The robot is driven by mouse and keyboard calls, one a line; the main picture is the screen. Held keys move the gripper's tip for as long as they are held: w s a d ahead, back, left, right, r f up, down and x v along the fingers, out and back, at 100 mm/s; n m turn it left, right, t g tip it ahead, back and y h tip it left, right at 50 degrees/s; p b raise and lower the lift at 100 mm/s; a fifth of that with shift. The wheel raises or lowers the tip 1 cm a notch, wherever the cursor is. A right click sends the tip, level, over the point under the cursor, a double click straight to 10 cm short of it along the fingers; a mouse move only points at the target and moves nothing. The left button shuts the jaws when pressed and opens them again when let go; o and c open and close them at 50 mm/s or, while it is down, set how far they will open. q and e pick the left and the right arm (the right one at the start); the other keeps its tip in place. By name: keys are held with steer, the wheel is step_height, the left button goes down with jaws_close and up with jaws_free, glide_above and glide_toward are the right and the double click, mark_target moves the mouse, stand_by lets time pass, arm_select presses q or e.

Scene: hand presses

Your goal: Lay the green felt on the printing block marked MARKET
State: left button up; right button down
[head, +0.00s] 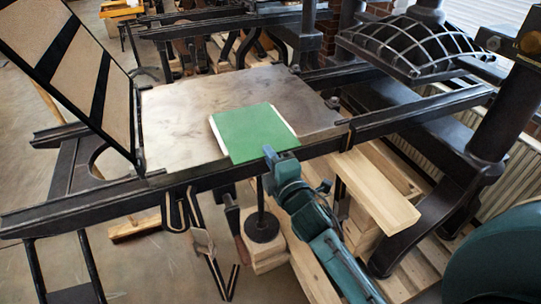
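The green felt (250,132) lies flat over a pale block or sheet on the press bed, slightly turned. Pale strips of what is beneath show along its left edge (216,137) and right edge. No lettering shows, so I cannot read MARKET; the felt hides most of what is under it. My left gripper is not in view.
The grey metal press bed (180,110) is bare around the felt. A hinged frame (75,65) stands raised at the left. Black rails (90,205) run along the bed's front. A ribbed black platen (412,45) hangs at the back right. Timber (370,190) lies below right.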

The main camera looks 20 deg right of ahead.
steer(key=c, duration=2.1)
jaws_free()
steer(key=o, duration=0.5)
steer(key=shift+o, duration=1)
steer(key=shift+s, duration=0.1)
steer(key=shift+s+d+p, duration=0.1)
steer(key=shift+s+p, duration=0.3)
steer(key=shift+s, duration=2.55)
